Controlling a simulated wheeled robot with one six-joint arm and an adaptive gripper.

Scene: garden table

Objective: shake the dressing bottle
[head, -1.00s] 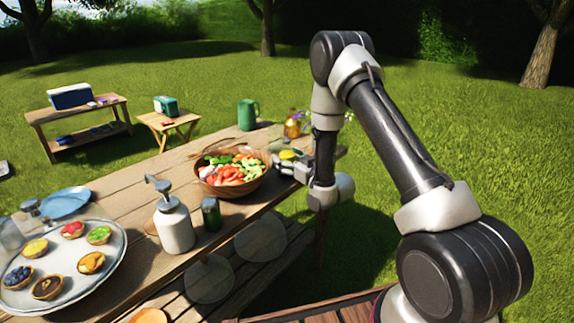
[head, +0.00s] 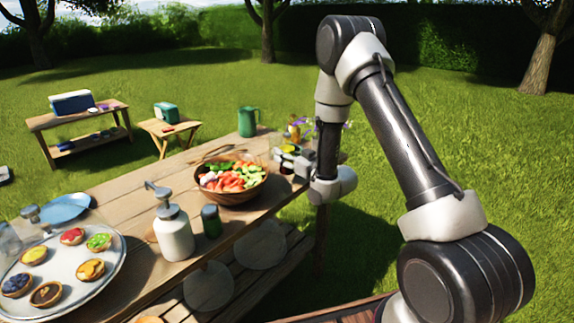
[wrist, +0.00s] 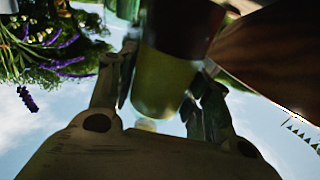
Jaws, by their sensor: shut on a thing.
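My gripper (head: 287,161) is at the far right end of the garden table, just right of the salad bowl. It is shut on the dressing bottle (head: 289,149), of which only a small yellow-green part shows in the head view. In the wrist view the bottle (wrist: 163,82) stands between the two fingers (wrist: 165,88). It has a yellow-green layer and a dark brown layer. The wrist picture looks upside down, with sky at the bottom. The bottle's ends are partly cut off or dark there.
The salad bowl (head: 230,197) is close left of my gripper. A green pitcher (head: 247,122) and purple flowers (head: 318,124) stand behind. A white pump bottle (head: 175,235), a dark green jar (head: 211,221) and a tart tray (head: 107,270) are nearer. Open lawn lies to the right.

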